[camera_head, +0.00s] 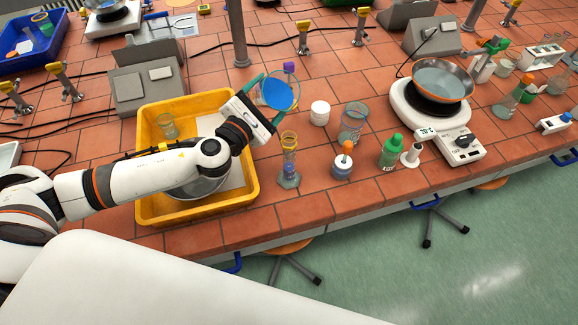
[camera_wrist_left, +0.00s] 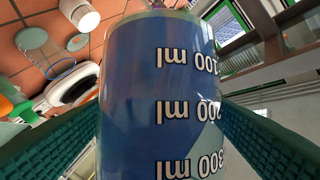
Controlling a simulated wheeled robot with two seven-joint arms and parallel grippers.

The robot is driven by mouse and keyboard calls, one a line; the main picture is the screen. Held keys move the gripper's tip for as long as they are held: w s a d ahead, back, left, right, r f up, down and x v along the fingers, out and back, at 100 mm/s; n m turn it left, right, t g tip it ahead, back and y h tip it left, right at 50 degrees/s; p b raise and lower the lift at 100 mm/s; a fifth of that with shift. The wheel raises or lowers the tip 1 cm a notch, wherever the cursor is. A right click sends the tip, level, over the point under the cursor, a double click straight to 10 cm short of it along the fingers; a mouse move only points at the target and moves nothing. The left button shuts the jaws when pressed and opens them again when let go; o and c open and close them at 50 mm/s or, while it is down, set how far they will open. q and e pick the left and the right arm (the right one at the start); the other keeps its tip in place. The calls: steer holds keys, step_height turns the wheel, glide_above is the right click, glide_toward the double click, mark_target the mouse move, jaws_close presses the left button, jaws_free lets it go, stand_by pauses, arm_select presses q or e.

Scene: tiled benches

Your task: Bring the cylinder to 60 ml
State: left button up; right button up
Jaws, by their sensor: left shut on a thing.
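A graduated cylinder (camera_head: 289,160) with a yellow ring near its top stands upright on the bench, right of the yellow tray. Its lower part looks bluish, but its level is too small to read. My left gripper (camera_head: 274,92) is shut on a clear beaker holding blue liquid (camera_head: 278,94). It holds the beaker above the bench, just behind and above the cylinder in the picture. In the left wrist view the beaker (camera_wrist_left: 160,105) fills the middle between green fingers, its ml marks upside down. I cannot tell if liquid flows. My right gripper is out of view.
The yellow tray (camera_head: 148,206) with a metal bowl and small beaker lies under my left arm. An orange-topped bottle (camera_head: 342,164), a green bottle (camera_head: 391,151), an empty-looking beaker (camera_head: 353,122) and a hotplate (camera_head: 437,118) with a pan stand to the right.

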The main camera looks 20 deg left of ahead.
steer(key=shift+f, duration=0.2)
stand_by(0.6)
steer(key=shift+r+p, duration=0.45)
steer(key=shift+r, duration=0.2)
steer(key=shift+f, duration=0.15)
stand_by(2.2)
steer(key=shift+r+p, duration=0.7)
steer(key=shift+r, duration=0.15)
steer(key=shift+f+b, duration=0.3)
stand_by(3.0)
